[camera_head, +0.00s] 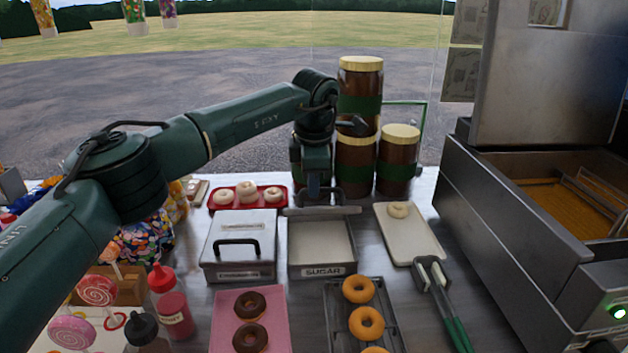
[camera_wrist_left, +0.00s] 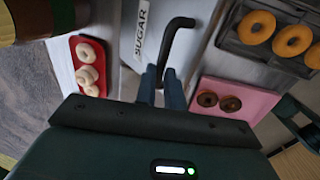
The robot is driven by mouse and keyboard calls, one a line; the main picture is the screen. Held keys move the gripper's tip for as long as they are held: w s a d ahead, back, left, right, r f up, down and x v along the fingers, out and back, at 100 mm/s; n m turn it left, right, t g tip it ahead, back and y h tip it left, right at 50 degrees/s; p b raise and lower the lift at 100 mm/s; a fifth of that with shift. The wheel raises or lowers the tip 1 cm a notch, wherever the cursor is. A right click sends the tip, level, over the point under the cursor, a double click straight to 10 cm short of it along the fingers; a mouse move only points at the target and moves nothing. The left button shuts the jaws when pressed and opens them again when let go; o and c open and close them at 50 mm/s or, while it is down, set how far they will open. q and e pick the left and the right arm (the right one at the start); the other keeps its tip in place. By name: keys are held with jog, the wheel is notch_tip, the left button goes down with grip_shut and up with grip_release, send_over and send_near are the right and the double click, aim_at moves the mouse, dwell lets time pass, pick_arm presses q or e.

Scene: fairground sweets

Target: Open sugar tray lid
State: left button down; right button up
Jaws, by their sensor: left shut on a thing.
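The sugar tray (camera_head: 322,271) is a metal box labelled SUGAR, with its white contents exposed. Its lid (camera_head: 322,211) stands raised along the back edge, seen nearly edge-on in the head view. In the left wrist view the lid's outer face (camera_wrist_left: 142,38) carries a SUGAR label and a black bent handle (camera_wrist_left: 180,24). My left gripper (camera_head: 318,198) is behind and above the tray. Its fingers (camera_wrist_left: 162,82) are shut on the lid handle.
A closed tray with a black handle (camera_head: 237,248) stands left of the sugar tray. Brown jars (camera_head: 397,160) stand behind. A red plate (camera_head: 225,202) with doughnuts is back left, a white board (camera_head: 412,238) with one doughnut right. A fryer (camera_head: 500,225) bounds the right.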

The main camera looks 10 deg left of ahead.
pick_arm(q)
jog(key=shift+w+a+r+p, duration=0.1)
jog(key=shift+w+a+p, duration=0.25)
jog(key=shift+w+p, duration=0.4)
jog(key=c, duration=1.9)
grip_release()
jog(key=shift+c, duration=0.2)
jog(key=o, duration=0.3)
jog(key=shift+w+f, duration=0.3)
jog(key=shift+w, duration=0.15)
jog(key=shift+o, duration=0.7)
jog(key=shift+s+r, duration=0.1)
jog(key=shift+r, duration=0.05)
jog(key=shift+s+d+r, duration=0.1)
jog(key=shift+s+r, duration=0.05)
jog(key=v, duration=1.3)
jog(key=shift+b, duration=0.3)
jog(key=shift+r, duration=0.1)
